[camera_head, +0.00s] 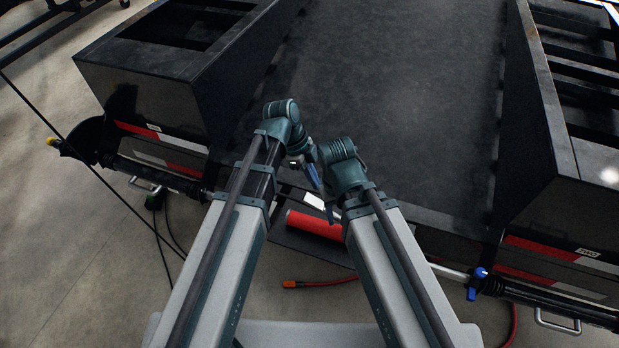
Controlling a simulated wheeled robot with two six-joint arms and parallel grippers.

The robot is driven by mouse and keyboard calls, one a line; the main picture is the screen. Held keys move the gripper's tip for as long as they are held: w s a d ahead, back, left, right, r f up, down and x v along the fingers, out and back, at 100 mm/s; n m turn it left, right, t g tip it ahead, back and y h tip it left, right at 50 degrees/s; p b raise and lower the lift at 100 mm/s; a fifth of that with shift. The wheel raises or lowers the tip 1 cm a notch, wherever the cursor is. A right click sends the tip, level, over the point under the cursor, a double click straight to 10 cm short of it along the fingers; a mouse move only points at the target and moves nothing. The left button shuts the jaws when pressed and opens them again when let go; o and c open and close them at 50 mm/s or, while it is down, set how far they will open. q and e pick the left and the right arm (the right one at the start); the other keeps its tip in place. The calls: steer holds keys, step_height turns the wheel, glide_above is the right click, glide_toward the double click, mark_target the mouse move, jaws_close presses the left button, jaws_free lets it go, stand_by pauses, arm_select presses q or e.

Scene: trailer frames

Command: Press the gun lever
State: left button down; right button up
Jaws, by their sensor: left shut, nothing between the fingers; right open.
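I cannot clearly make out a gun or its lever; the space between my two wrists is small and dark. A small blue part (313,176) shows there, and I cannot tell whether it belongs to a gun. My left gripper (304,160) is shut and points down and right beside this blue part. My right gripper (328,205) is open, lower and just to the right, mostly hidden by its own wrist. I cannot tell whether either gripper touches anything. A red cylinder (315,224) lies below the grippers, partly covered by my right arm.
The black trailer bed (400,110) extends ahead, between a black box (150,95) at left and a black side frame (560,180) at right. A red hose with an orange end (290,284) lies low. A blue fitting (475,283) sits on the rear bar at right.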

arm_select(q)
steer(key=b, duration=0.3)
glide_above(317, 204)
steer(key=f, duration=0.4)
steer(key=shift+d+f, duration=0.2)
steer(key=shift+f, duration=0.1)
steer(key=shift+w+a+f+b, duration=0.1)
steer(key=shift+a+f+b, duration=0.15)
steer(key=shift+f+b, duration=0.3)
steer(key=shift+w+a+f+b, duration=0.1)
steer(key=shift+a+f+b, duration=0.15)
steer(key=shift+f+b, duration=0.3)
steer(key=shift+w+a+f+b, duration=0.1)
steer(key=shift+a+f+b, duration=0.2)
steer(key=shift+b, duration=0.2)
